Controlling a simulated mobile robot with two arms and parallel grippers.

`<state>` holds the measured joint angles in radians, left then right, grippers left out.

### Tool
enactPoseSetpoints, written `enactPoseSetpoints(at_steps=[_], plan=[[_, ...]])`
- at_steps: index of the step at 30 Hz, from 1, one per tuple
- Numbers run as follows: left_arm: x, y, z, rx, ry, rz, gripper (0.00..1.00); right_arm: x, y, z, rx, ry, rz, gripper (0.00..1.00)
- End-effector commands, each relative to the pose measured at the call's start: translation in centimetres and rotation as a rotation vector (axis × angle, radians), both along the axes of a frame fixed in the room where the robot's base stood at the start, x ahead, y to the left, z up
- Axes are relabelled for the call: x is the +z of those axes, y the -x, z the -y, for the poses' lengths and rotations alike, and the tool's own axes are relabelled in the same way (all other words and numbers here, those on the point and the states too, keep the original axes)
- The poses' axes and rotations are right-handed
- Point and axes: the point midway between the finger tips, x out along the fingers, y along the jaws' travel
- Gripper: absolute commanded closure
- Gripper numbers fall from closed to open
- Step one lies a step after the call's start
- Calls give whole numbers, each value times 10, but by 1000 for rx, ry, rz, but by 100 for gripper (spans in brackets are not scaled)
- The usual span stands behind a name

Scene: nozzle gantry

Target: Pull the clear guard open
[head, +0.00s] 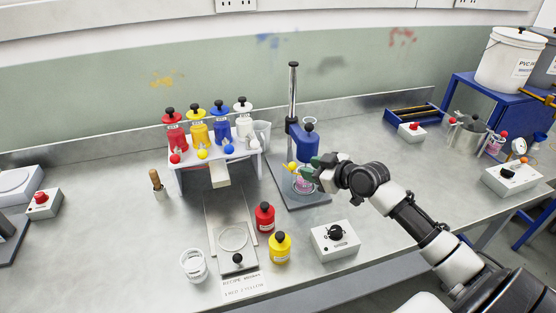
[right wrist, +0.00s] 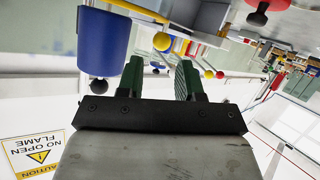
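The clear guard is hard to make out against the vessel, and the gripper partly hides that area. A yellow knob (head: 291,166) shows just left of my fingers. My right gripper (head: 316,172) is at the front right of the gantry, with its green fingers reaching left. In the right wrist view its fingers (right wrist: 174,72) stand apart with nothing clearly between them. My left gripper is out of view.
A white rack (head: 215,152) with several coloured bottles stands left of the gantry. Red (head: 265,216) and yellow (head: 280,246) bottles and a white control box (head: 335,240) stand in front. A blue tray (head: 415,113) lies behind right.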

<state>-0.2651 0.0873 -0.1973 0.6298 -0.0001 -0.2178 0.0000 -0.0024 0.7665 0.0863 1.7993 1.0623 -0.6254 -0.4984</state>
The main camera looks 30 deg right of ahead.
Motion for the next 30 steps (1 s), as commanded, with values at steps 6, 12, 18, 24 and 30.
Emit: enactPoseSetpoints(at_steps=[6,12,18,24,30], plan=[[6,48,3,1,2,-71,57,-11,-31,-10,-1,-6,0,64],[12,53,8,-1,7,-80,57,-25,-63,-19,0,-3,-2,64],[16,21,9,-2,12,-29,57,-36,-83,-25,1,-2,-3,64],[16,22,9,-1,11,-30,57,-39,-90,-27,3,1,-3,64],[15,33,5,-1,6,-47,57,-39,-90,-27,3,1,-3,64]])
